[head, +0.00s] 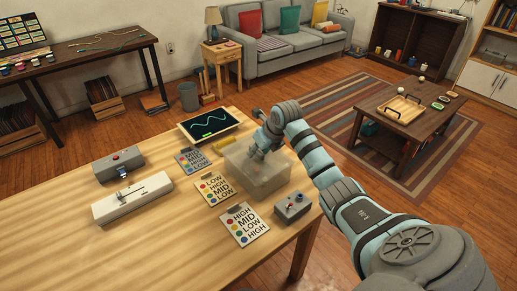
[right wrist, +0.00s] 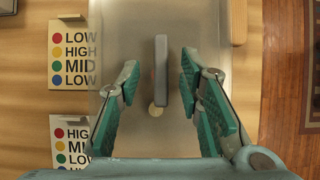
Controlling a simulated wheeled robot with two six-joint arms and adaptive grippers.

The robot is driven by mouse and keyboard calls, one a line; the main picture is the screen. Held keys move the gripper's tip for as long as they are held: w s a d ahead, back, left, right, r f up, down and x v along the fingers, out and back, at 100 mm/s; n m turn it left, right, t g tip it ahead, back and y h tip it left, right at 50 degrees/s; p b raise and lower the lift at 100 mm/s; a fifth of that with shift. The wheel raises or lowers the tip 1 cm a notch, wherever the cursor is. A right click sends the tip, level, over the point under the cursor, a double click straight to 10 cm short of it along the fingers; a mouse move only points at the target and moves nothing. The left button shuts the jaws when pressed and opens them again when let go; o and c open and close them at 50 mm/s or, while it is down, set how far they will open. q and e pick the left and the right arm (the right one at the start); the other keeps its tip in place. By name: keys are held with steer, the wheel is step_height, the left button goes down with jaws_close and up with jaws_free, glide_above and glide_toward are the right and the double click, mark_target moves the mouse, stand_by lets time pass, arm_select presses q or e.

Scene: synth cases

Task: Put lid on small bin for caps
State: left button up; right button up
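A small translucent bin (head: 262,184) stands on the wooden table near its right edge. A flat, greyish translucent lid (right wrist: 125,25) with a grey upright bar handle (right wrist: 161,70) appears to lie over the bin; its exact seating is hard to see. My right gripper (head: 262,151) is directly above it, pointing down. In the right wrist view its green-padded fingers (right wrist: 157,88) are spread on both sides of the handle, with gaps on each side. A small pale round thing (right wrist: 156,111) shows beside the handle's near end. My left gripper is not in view.
Cards with coloured dots (head: 221,188) lie left of the bin. A small grey box with a knob (head: 292,206) stands close in front of it. A tablet with a wavy line (head: 208,124) lies behind. The table's left front is clear.

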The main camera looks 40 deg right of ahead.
steer(key=v, duration=1.2)
